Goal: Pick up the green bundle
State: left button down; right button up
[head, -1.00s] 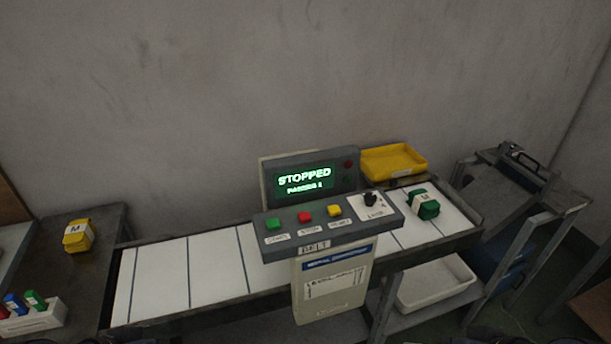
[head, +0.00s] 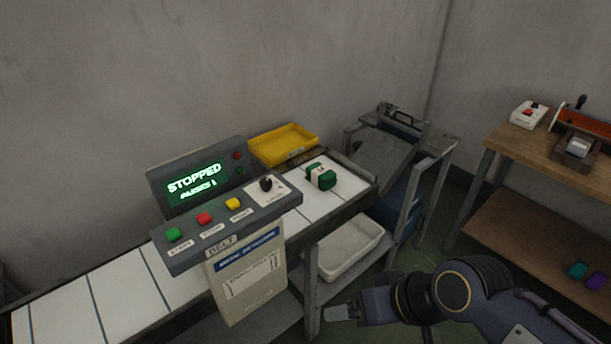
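The green bundle (head: 326,180) with a pale paper band lies on the white belt (head: 317,205), near the belt's right end. My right gripper (head: 338,313) is at the lower middle of the head view, in front of and below the belt, apart from the bundle. Its fingers are seen from the side, so their opening does not show. Nothing is seen in it. My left gripper is out of view.
The control panel (head: 227,222) reads STOPPED and stands left of the bundle. A yellow tray (head: 283,158) is behind the bundle. A white bin (head: 350,262) sits below the belt. A grey stand (head: 385,160) adjoins the belt's right end. A wooden bench (head: 530,148) is at right.

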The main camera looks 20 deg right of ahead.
aim_at(320, 174)
jog(key=i+l+u, duration=0.15)
jog(key=l, duration=0.25)
jog(key=i+l+u, duration=0.15)
jog(key=l, duration=0.2)
jog(key=i+l+u, duration=0.15)
jog(key=l, duration=0.3)
jog(key=i+l+u, duration=0.1)
jog(key=l, duration=0.3)
jog(key=i+l+u, duration=0.15)
jog(key=l, duration=0.3)
